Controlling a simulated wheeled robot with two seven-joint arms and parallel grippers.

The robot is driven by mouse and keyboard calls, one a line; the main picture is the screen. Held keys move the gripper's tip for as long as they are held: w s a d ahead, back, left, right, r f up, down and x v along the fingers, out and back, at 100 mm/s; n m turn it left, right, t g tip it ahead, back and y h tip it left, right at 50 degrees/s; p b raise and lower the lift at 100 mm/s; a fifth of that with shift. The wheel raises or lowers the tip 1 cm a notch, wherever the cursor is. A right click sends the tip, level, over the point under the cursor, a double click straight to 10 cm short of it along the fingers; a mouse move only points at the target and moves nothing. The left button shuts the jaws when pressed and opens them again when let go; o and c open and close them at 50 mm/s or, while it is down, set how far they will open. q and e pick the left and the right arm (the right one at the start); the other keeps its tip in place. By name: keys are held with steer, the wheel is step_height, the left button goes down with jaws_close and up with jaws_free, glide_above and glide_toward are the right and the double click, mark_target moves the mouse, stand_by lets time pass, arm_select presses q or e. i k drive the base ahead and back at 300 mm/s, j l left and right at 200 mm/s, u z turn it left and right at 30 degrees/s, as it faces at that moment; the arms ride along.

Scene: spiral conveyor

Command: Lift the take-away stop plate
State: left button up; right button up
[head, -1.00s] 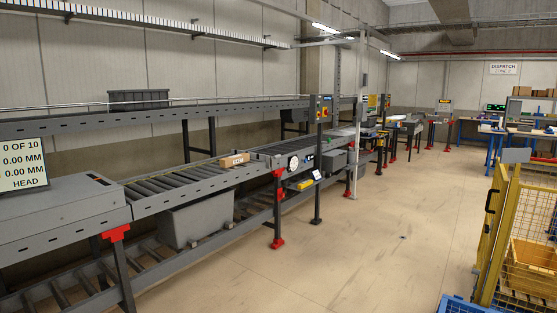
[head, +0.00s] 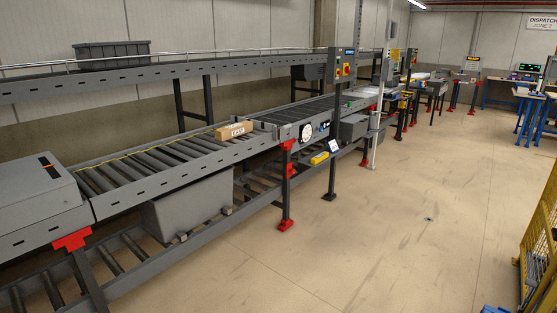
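I cannot pick out a stop plate with certainty. A small brown carton (head: 234,130) with a printed label lies on the grey roller conveyor (head: 150,185), near its far end. Just beyond the carton the rollers meet a darker conveyor section (head: 310,110) with a round white dial (head: 306,133) on its side. Any plate at that joint is too small to tell. Neither of my grippers is in view.
A grey cabinet (head: 35,195) stands at the near left end. A large grey box (head: 185,212) sits under the rollers. An upper conveyor (head: 170,72) carries a dark tote (head: 112,53). Yellow mesh fencing (head: 540,245) stands at right. The floor (head: 380,240) between is clear.

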mark_target(265, 126)
steer(key=i, duration=0.9)
steer(key=i+l+u, duration=0.15)
steer(key=i, duration=0.75)
steer(key=i+l, duration=0.1)
steer(key=i, duration=0.8)
steer(key=i+l+u, duration=0.1)
steer(key=i+u, duration=0.15)
steer(key=i, duration=0.2)
steer(key=i+l+u, duration=0.3)
steer(key=i, duration=0.15)
steer(key=i+l+u, duration=0.25)
steer(key=i, duration=0.15)
